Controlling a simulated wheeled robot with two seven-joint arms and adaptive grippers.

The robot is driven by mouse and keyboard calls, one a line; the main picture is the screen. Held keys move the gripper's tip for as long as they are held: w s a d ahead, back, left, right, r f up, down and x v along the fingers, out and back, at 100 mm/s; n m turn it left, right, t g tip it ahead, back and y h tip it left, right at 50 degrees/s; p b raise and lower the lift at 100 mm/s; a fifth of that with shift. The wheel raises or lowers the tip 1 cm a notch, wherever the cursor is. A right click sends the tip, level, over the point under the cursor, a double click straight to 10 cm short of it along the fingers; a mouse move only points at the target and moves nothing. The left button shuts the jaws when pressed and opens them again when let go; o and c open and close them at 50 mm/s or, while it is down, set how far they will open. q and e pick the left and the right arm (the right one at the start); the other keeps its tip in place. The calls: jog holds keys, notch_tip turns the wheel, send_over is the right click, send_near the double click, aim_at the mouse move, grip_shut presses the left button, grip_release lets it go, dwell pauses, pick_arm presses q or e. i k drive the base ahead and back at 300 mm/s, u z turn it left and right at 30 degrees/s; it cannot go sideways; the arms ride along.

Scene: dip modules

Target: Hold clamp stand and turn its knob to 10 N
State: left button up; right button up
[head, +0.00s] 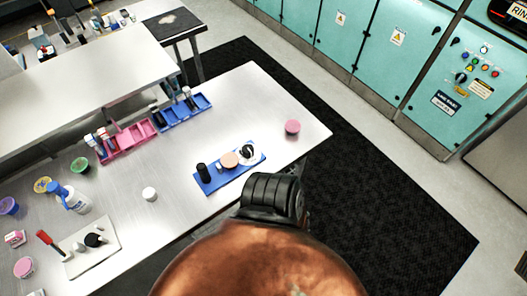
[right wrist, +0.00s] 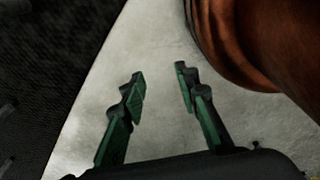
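The clamp stand (head: 222,180) is a blue flat base on the steel table near its front edge. It carries an upright black post (head: 203,172), a round tan disc (head: 229,160) and a white dial with a black knob (head: 246,152) at its right end. The dial's marks and setting are too small to read. My right gripper (right wrist: 159,73) is open and empty in the right wrist view, with its green-padded fingers apart over the pale floor, away from the stand. The right gripper is not visible in the head view. My left gripper is in neither view.
A pink round tub (head: 292,127) stands right of the stand, and a white round tub (head: 149,194) stands to its left. Pink and blue trays (head: 131,139) lie behind. Bottles, tubs and a white board (head: 91,250) crowd the left. My copper-coloured arm fills the bottom centre.

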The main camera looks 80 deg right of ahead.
aim_at(248, 149)
jog(key=z, duration=0.05)
jog(key=k, duration=1.05)
jog(key=z, duration=1.4)
jog(key=i, duration=0.5)
